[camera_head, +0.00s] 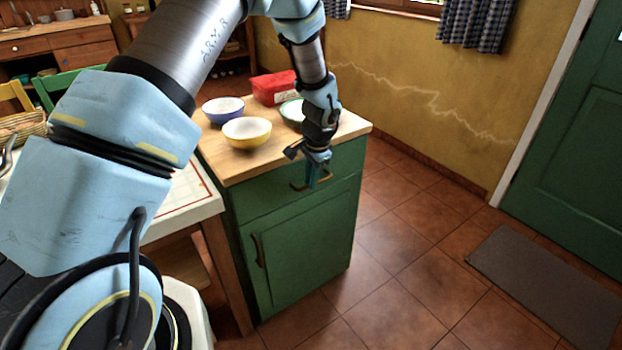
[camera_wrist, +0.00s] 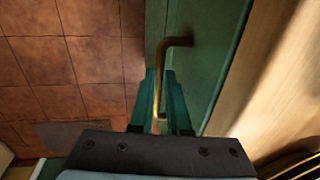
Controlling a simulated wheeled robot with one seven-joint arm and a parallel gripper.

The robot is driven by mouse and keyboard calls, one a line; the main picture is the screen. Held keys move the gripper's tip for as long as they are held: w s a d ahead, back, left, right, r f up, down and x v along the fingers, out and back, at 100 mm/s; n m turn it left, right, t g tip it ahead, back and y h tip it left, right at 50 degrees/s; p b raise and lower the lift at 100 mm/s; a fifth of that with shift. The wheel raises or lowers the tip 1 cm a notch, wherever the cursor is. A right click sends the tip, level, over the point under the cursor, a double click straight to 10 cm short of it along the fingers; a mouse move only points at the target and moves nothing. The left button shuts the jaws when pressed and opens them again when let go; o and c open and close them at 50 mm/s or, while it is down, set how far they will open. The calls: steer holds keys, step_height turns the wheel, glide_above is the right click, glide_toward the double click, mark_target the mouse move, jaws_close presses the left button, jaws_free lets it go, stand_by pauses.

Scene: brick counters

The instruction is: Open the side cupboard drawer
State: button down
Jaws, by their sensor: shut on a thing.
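The side cupboard (camera_head: 297,246) is green with a wooden top and stands in the middle of the head view. Its drawer (camera_head: 258,203) sits under the top, above a door, and looks flush with the cupboard front. The drawer's brass handle (camera_head: 296,186) is partly hidden by my gripper. My gripper (camera_head: 315,180) points down in front of the drawer. In the wrist view, the handle (camera_wrist: 174,42) runs down between the teal fingers of my gripper (camera_wrist: 161,120). The fingers are shut on the handle at its near part.
Several bowls, including a yellow one (camera_head: 246,131) and a blue one (camera_head: 223,109), and a red box (camera_head: 274,87) stand on the cupboard top. A table (camera_head: 176,208) adjoins the cupboard on the left. The tiled floor (camera_head: 400,255) on the right is clear up to a grey mat (camera_head: 550,283).

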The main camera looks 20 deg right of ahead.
steer(key=shift+s, duration=0.1)
steer(key=s+d+b, duration=0.2)
steer(key=s, duration=1)
steer(key=s+d+b, duration=0.2)
steer(key=s, duration=0.9)
steer(key=shift+s+d, duration=0.35)
steer(key=c, duration=0.9)
jaws_free()
steer(key=shift+r, duration=0.1)
steer(key=r, duration=0.3)
steer(key=s+r, duration=0.1)
steer(key=r, duration=0.3)
steer(key=s+r, duration=0.1)
steer(key=r, duration=0.2)
steer(key=shift+d+r, duration=0.2)
